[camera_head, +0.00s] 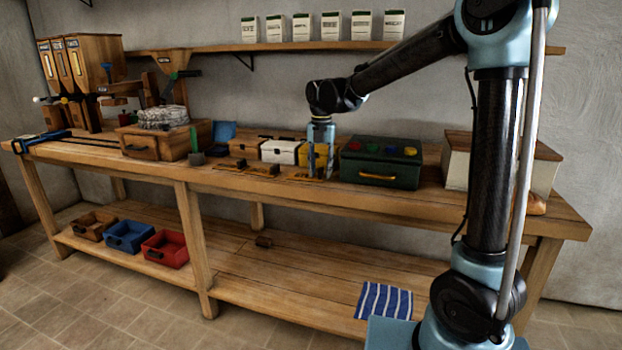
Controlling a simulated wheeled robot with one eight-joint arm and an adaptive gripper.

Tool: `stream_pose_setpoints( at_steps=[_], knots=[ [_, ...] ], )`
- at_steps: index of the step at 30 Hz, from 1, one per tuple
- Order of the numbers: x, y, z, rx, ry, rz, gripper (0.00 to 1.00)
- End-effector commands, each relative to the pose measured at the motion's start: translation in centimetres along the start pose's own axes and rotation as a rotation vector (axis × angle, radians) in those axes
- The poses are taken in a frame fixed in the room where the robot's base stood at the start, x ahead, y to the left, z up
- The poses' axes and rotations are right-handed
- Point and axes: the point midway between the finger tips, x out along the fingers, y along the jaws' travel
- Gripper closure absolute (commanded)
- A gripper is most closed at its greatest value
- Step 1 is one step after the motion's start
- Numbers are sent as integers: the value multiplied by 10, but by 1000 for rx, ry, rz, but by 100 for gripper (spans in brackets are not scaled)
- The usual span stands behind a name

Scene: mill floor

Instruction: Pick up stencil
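My gripper (318,172) points down over the front part of the workbench, in front of a yellow box. Its fingers look spread, with a flat brown piece (299,178) at or just under the tips. This flat piece with cut-out marks may be the stencil, but it is too small to be sure. I cannot tell whether the fingers touch it. Another flat piece (232,169) with small dark blocks on it lies to the left on the bench.
The bench (430,199) holds a white box (282,151), a dark green case (380,167) close right of my gripper, and a wooden box (140,144) at left. Several white packets stand on the wall shelf (225,47). Bins and a striped cloth (384,300) lie on the lower shelf.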

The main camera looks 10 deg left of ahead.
Motion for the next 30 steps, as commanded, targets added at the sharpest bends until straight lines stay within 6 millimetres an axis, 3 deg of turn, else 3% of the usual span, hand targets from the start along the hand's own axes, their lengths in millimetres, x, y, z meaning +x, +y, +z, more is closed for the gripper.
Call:
stream_pose_setpoints(
  at_steps=[1, 4, 5, 20, 26, 30],
  knots=[
    [0, 0, 0, 0, 0, 0, 75],
    [0, 0, 0, -1, 0, 0, 97],
    [0, 0, 0, -1, 0, 0, 100],
    [-9, 1, 0, -2, 0, 0, 100],
    [-41, 1, -1, -2, 0, 0, 100],
    [-74, 1, -1, -2, 0, 0, 100]
  ],
)
